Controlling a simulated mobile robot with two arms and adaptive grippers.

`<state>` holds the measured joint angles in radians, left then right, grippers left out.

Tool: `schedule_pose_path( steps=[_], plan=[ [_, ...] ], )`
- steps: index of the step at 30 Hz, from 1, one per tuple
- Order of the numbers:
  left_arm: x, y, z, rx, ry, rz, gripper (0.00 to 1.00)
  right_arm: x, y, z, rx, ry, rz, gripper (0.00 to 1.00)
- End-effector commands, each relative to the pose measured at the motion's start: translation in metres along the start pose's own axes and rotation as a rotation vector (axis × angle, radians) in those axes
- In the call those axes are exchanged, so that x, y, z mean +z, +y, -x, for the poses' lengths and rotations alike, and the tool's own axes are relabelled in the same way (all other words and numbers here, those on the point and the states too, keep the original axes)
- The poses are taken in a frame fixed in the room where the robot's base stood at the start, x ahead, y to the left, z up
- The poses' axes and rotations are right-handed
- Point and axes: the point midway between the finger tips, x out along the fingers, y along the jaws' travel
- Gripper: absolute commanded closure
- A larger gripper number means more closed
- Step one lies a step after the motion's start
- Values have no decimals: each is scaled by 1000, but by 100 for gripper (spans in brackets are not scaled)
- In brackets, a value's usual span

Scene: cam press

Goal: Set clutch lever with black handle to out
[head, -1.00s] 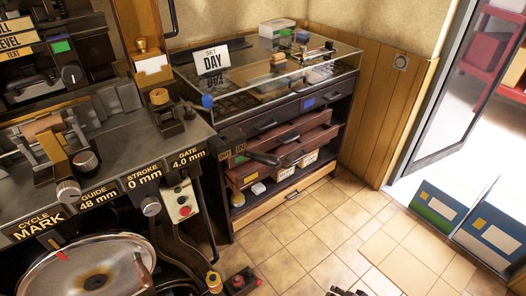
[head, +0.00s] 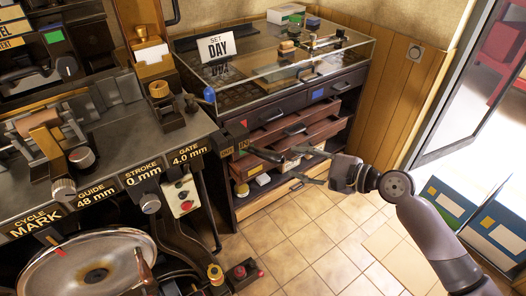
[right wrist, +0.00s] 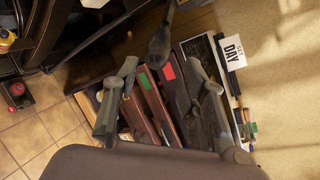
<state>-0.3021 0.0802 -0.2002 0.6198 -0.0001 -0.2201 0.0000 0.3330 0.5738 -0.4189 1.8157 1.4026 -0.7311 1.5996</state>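The clutch lever's black handle (head: 268,155) sticks out to the right from a dark bracket on the press's right side, in front of the drawer cabinet. Small yellow labels (head: 227,152) sit at the bracket; I cannot read its setting surely. My right gripper (head: 297,165) comes in from the right, its fingers spread at the handle's free end. In the right wrist view, the black handle (right wrist: 160,42) shows beyond and between the open fingertips (right wrist: 163,68), apparently not gripped. A green and a red mark also show there. My left gripper is out of view.
The press has a large handwheel (head: 95,265) and a control box with buttons (head: 181,195). A lever with a blue knob (head: 209,95) stands near the glass-topped cabinet (head: 300,85). Open drawers (head: 295,130) lie behind the black handle.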

Motion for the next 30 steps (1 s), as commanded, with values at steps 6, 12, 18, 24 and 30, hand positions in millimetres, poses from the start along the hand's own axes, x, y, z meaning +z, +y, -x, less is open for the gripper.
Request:
schedule_pose_path(
  steps=[6, 12, 18, 24, 30],
  plan=[
    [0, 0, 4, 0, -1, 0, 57, 1, -1, -50, -1, -2, 0, 61],
    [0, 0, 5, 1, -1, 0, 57, 1, -1, -91, -1, -1, 1, 61],
    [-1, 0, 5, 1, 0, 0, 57, 0, 0, -116, -1, 0, 1, 61],
    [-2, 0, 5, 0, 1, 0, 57, 0, 0, -124, -1, 1, 3, 61],
    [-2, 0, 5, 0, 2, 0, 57, 0, 0, -124, -1, 1, 3, 61]
  ],
)
